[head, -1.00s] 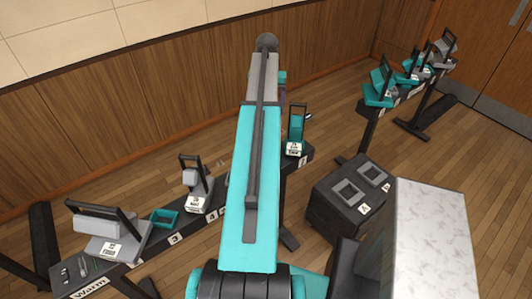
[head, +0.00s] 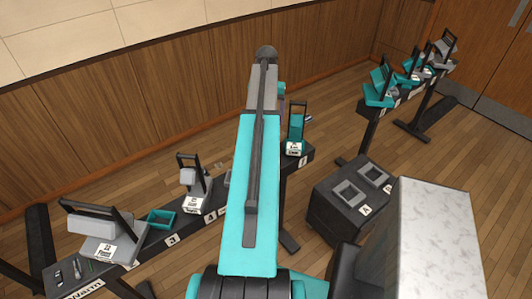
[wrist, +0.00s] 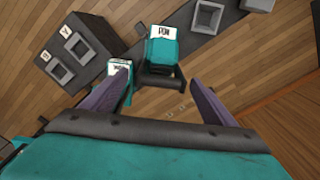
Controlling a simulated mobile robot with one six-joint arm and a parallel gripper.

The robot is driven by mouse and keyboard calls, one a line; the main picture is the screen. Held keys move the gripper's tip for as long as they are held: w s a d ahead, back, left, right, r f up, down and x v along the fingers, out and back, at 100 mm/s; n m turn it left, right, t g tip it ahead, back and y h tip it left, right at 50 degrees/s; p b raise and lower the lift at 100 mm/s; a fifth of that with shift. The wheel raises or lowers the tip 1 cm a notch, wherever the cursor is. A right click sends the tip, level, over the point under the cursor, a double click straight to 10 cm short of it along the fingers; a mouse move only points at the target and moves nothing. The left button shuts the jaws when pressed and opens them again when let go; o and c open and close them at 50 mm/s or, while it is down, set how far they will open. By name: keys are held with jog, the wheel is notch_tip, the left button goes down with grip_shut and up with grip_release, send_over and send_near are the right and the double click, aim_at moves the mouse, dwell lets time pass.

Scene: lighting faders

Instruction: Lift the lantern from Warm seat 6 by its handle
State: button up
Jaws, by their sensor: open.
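In the wrist view a teal lantern (wrist: 162,47) with a white label and a dark handle (wrist: 160,76) sits on the dark bar, in the gap ahead of my gripper (wrist: 161,82). The two purple-grey fingers are open, one to each side of the handle, and nothing is held. I cannot tell how far the fingertips are from the handle in depth. Its seat number is not readable. A second teal lantern (wrist: 116,86) is partly behind the left finger; a teal lantern (head: 295,130) also stands at seat 7 in the head view. My arm hides the seat 6 area there.
The Warm bar (head: 155,243) carries grey lanterns (head: 100,228) (head: 190,180) and a teal empty seat (head: 161,220). A dark box (head: 335,215) with two grey sockets stands right of the bar. Another bar with several lanterns (head: 380,85) is at the back right.

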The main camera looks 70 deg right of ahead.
jog(key=shift+a+f+b, duration=0.1)
jog(key=shift+f+b, duration=1.3)
jog(key=shift+f, duration=1)
jog(key=shift+c, duration=0.5)
jog(key=shift+w+r, duration=0.1)
grip_shut()
jog(key=shift+r+p, duration=0.8)
jog(key=shift+r, duration=0.35)
notch_tip(320, 180, up, 16)
jog(key=p, duration=0.4)
jog(key=shift+f+p, duration=0.15)
jog(key=shift+p, duration=0.15)
